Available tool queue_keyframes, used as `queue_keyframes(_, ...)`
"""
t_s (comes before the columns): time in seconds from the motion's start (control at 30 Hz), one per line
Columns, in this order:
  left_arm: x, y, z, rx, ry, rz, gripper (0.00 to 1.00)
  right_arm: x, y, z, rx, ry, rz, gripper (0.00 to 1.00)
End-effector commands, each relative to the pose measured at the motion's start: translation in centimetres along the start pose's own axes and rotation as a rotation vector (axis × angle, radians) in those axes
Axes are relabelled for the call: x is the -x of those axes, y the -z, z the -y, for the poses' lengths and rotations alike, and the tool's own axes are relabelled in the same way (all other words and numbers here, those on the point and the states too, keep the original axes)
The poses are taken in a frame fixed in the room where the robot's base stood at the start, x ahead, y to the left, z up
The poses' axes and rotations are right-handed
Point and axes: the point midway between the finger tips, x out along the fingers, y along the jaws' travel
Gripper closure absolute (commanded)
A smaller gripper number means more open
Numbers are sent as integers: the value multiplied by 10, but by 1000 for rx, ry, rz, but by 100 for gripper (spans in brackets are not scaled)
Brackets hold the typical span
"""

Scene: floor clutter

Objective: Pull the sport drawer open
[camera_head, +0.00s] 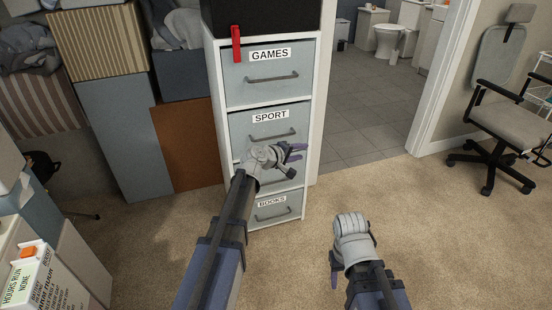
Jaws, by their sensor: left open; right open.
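The sport drawer (240,125) is a grey-blue front with a white SPORT label and a dark bar handle (272,136). It looks closed, set in a white drawer unit (215,80) between the GAMES drawer (240,72) and lower drawers. My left gripper (296,158) is open, just below and to the right of the sport handle in the picture. It covers much of the drawer under it, and I cannot tell whether it touches anything. My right gripper (352,258) is open and empty over the carpet, right of the unit; its fingers are mostly hidden.
The BOOKS drawer (290,207) is at the bottom of the unit. A red object (236,44) hangs over the unit's top edge. Boxes (120,125) stand at the left. An office chair (505,130) is at the right. The carpet (420,220) between is clear.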

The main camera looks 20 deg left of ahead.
Motion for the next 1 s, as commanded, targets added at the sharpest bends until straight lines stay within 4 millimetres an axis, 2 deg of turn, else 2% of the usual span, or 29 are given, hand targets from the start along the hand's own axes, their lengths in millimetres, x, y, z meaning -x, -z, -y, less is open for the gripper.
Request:
queue_keyframes(0.03, -13, 26, 25, 62, -42, -54, 55, -34, 2, 3, 1, 0, 0, 47)
queue_keyframes(0.1, -15, 56, 35, 143, -96, -119, 55, -52, 3, 5, 1, -1, -1, 47)
queue_keyframes(0.2, -14, 92, 48, 238, -160, -195, 55, -72, 4, 7, 2, -1, -1, 47)
queue_keyframes(0.33, -10, 123, 59, 321, -216, -261, 55, -87, 5, 8, 3, -1, -1, 47)
queue_keyframes(0.5, -5, 140, 64, 368, -246, -297, 55, -92, 5, 9, 3, -1, -1, 47)
queue_keyframes(0.7, -6, 142, 62, 371, -248, -299, 55, -91, 5, 9, 3, -1, -1, 47)
queue_keyframes(0.87, -17, 146, 60, 370, -248, -298, 55, -93, 5, 9, 2, -1, -1, 47)
queue_keyframes(1.0, -34, 152, 57, 369, -247, -298, 55, -96, 6, 9, 2, -1, -1, 47)
